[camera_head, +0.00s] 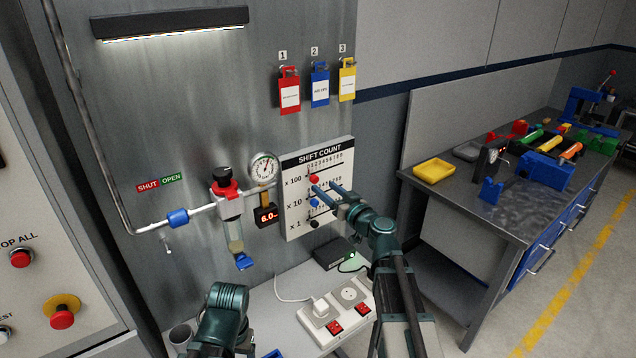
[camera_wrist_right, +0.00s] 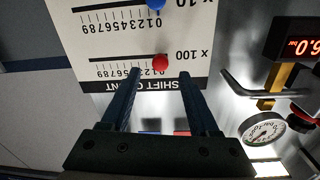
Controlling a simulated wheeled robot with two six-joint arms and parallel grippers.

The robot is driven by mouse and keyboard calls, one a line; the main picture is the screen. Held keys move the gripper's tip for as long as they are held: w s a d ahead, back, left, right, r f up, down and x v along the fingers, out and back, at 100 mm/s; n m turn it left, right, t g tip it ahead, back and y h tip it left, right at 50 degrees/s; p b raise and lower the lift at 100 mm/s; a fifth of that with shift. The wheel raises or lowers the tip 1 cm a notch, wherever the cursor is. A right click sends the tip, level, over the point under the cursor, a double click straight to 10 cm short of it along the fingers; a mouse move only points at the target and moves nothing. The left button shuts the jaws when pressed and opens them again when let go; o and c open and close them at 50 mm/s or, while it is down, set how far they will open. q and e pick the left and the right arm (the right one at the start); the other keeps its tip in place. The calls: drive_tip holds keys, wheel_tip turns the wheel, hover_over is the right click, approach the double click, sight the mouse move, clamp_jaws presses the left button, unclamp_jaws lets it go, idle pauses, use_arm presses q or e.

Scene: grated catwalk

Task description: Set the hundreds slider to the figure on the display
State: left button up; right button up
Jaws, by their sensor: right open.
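The white SHIFT COUNT panel (camera_head: 293,218) on the wall has three slider rows. The red knob (camera_head: 314,179) of the x 100 row stands near the 0 end of its scale; it also shows in the right wrist view (camera_wrist_right: 160,62). The blue x 10 knob (camera_head: 314,202) and black x 1 knob (camera_head: 314,224) are below it. A small display (camera_head: 268,217) left of the panel shows red digits reading 6.0. My right gripper (camera_head: 322,188) is open at the panel, its fingertips (camera_wrist_right: 160,74) on either side of the red knob, just short of it. My left gripper is hidden below the frame.
A round gauge (camera_head: 264,168) and a pipe with a filter bowl (camera_head: 234,236) are close left of the panel. Below are a black box (camera_head: 335,252) and a white socket strip (camera_head: 335,315). A workbench (camera_head: 470,205) with tools stands at right.

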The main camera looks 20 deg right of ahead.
sight(317, 180)
drive_tip(key=shift+x, duration=2.5)
clamp_jaws()
